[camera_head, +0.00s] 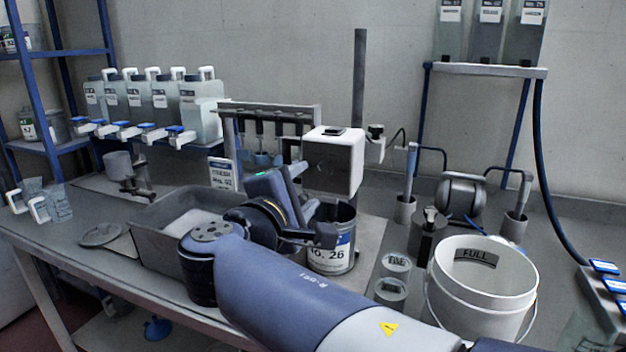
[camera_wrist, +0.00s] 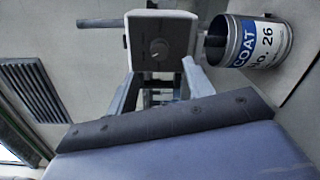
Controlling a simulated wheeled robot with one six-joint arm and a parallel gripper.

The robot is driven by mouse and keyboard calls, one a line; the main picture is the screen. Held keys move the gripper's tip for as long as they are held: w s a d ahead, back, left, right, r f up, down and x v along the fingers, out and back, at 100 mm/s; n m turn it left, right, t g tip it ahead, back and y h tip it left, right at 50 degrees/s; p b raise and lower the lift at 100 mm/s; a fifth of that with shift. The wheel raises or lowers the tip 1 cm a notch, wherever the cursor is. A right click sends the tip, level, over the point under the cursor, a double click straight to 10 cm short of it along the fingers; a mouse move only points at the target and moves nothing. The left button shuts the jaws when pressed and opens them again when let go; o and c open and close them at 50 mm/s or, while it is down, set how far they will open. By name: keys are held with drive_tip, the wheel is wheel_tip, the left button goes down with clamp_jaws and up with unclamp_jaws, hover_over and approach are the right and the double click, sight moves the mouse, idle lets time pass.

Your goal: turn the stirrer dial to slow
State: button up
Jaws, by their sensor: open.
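The stirrer (camera_head: 335,160) is a white box-shaped head on a dark upright post, above a metal can (camera_head: 332,255) labelled No. 26. Its round grey dial (camera_wrist: 159,48) shows on the box's face in the wrist view; its setting marks are too small to read. In the head view the dial cannot be made out. My gripper (camera_wrist: 160,88) is open and empty, its two fingers spread on either side below the dial in the wrist view, apart from it. In the head view my gripper (camera_head: 312,218) is in front of the can and below the stirrer head.
A grey tray (camera_head: 150,222) lies left of my arm. A white bucket (camera_head: 480,300) marked FULL and small clear cups (camera_head: 392,292) stand to the right. Several jugs with taps (camera_head: 160,105) stand at the back left. A rack of hanging tools (camera_head: 265,110) is behind my gripper.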

sight(322, 173)
drive_tip(key=shift+v, duration=2)
drive_tip(key=x, duration=1)
drive_tip(key=shift+w+d, duration=0.2)
drive_tip(key=shift+w, duration=0.2)
